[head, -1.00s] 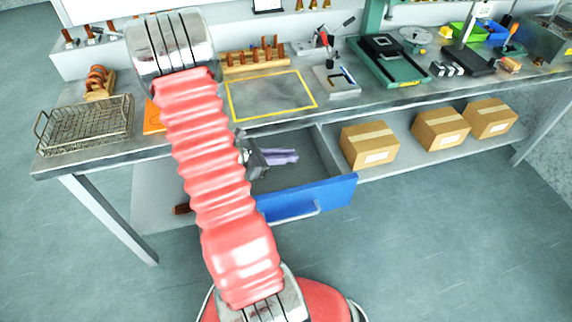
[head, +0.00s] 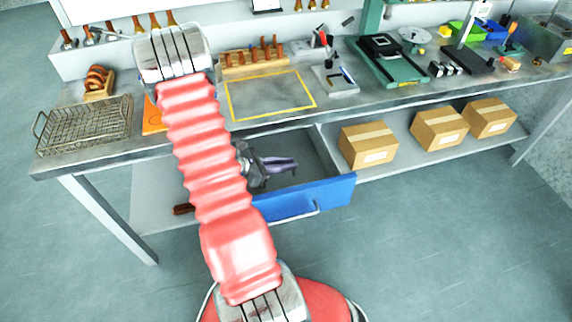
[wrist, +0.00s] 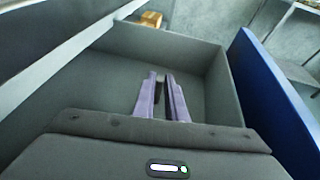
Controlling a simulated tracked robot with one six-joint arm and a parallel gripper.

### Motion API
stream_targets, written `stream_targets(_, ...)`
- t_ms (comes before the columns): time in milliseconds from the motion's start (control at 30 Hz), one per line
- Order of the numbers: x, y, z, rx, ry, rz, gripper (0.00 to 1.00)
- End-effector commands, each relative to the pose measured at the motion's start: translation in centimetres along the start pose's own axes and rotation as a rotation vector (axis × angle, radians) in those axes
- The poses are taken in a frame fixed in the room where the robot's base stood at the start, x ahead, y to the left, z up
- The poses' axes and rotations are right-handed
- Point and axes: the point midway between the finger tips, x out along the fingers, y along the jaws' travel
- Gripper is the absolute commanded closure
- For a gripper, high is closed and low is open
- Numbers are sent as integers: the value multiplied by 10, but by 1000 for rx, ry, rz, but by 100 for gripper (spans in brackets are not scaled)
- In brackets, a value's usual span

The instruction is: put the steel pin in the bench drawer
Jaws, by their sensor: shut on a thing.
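The bench drawer (head: 335,192) is pulled open below the bench top, with a blue front and a grey inside. In the wrist view its grey floor and walls surround my fingers, with the blue front (wrist: 270,85) at the right. My gripper (head: 294,163) is at the open drawer, its purple fingers over the inside. In the wrist view my gripper (wrist: 160,80) is nearly closed, with a small dark thing (wrist: 159,86) between the fingers. This looks like the steel pin, mostly hidden by the fingers. I cannot tell its height above the drawer floor.
The bench top (head: 205,135) lies over the drawer's back part. A wire basket (head: 85,125) and a yellow-outlined area (head: 270,95) are on top. Cardboard boxes (head: 368,145) stand on the shelf to the right of the drawer. The visible drawer floor looks clear.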

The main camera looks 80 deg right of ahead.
Motion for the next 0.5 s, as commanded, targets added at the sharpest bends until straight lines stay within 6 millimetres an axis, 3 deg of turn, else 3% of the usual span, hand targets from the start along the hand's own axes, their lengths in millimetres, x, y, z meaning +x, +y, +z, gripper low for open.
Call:
stream_targets(67,1,0,-2,-1,0,0,100)
stream_targets(100,0,0,-2,-1,0,0,86)
stream_targets(300,0,0,-2,-1,0,0,72)
stream_targets(500,0,0,-1,-1,0,0,70)
